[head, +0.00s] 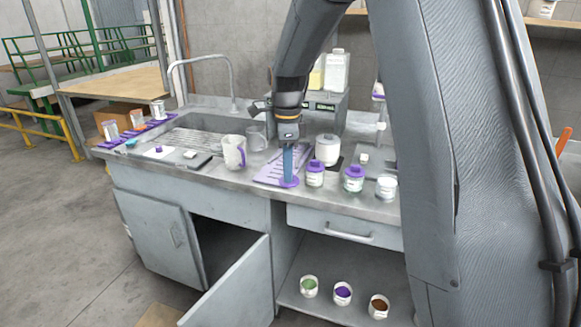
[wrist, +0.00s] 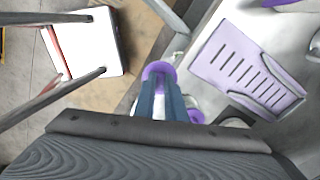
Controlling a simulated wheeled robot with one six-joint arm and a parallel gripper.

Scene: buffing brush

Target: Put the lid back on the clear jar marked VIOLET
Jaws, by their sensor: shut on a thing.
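My gripper (head: 288,177) points down over the front edge of the counter, its blue fingers shut on a round purple lid (head: 289,183). In the wrist view the lid (wrist: 158,70) shows just past the fingertips (wrist: 162,88). Jars stand right of it: one with a purple cap (head: 315,176), one with a purple cap and green label (head: 354,180), and a clear-white one (head: 387,188). Three open jars stand on the lower shelf, holding green (head: 309,288), violet (head: 342,294) and brown (head: 378,307) contents. No label is readable, so I cannot tell which jar is marked VIOLET.
A slotted lilac rack (head: 272,172) lies behind the lid; it also shows in the wrist view (wrist: 225,65). A mug (head: 232,152) stands left, and a white pot (head: 327,150) behind the jars. An open cabinet door (head: 235,290) sticks out below the counter.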

